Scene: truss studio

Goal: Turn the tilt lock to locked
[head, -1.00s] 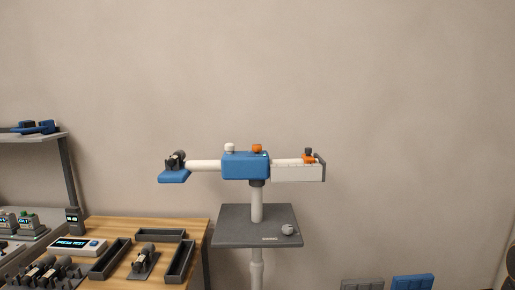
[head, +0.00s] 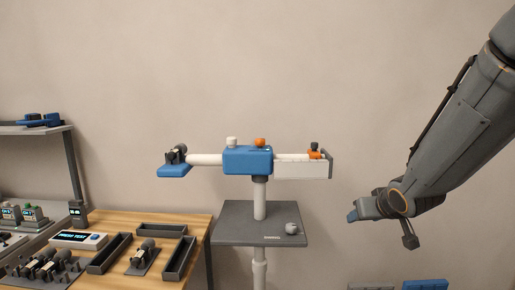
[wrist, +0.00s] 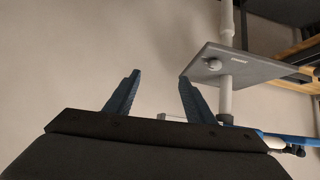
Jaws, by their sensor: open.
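In the head view a blue head block (head: 248,159) sits on top of a white post with a white bar through it. A white knob (head: 232,142) and an orange knob (head: 261,142) stand on the block. A dark knob (head: 314,147) sits by an orange slider on the right bar. I cannot tell which part is the tilt lock or how it is set. My gripper (head: 355,213) is right of the post, apart from the block. In the wrist view my gripper (wrist: 157,95) has its blue fingers spread with nothing between them.
A grey shelf plate (head: 240,232) on the post carries a small round grey object (head: 291,228); the plate also shows in the wrist view (wrist: 250,66). A wooden table (head: 195,220) with dark trays (head: 178,259) stands at left. Blue and grey blocks lie low at right.

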